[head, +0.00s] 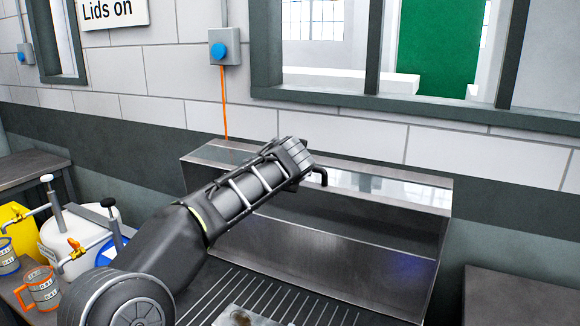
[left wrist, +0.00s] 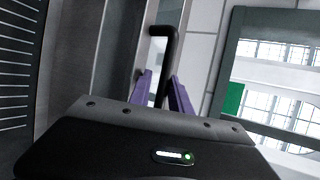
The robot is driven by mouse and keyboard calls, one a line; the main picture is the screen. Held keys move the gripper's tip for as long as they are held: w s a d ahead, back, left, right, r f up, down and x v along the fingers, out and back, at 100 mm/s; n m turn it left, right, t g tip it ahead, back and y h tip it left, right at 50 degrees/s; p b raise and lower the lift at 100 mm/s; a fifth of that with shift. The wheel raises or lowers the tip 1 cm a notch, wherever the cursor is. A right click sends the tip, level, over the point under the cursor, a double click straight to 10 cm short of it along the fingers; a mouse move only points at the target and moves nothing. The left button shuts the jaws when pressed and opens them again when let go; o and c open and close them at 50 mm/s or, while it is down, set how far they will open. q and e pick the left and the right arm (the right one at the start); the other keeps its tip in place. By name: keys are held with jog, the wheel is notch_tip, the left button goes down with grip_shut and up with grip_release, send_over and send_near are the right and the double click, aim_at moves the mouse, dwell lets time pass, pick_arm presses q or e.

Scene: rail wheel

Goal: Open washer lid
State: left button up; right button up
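The washer is a steel box (head: 330,260) against the wall. Its shiny lid (head: 390,187) lies flat on top and looks shut. A black bar handle (head: 321,176) stands up from the lid, just right of the end of my left arm. In the left wrist view the handle (left wrist: 168,50) rises between the two purple fingers of my left gripper (left wrist: 161,75). The fingers are apart, with a narrow gap beside the bar. In the head view the fingers are hidden behind the wrist. My right gripper is in neither view.
A side table at left holds an orange mug (head: 40,290), a white container (head: 75,225) and a yellow one (head: 14,219). A grey box with a blue button (head: 225,48) is on the wall above the washer. A ribbed surface (head: 270,300) lies in front.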

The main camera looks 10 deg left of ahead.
pick_arm(q)
jog(key=shift+w, duration=0.1)
jog(key=shift+r, duration=0.1)
dwell(0.3)
jog(key=shift+s, duration=0.35)
jog(key=b+v, duration=0.2)
jog(key=v, duration=0.5)
jog(key=shift+b, duration=0.4)
jog(key=shift+s, duration=0.1)
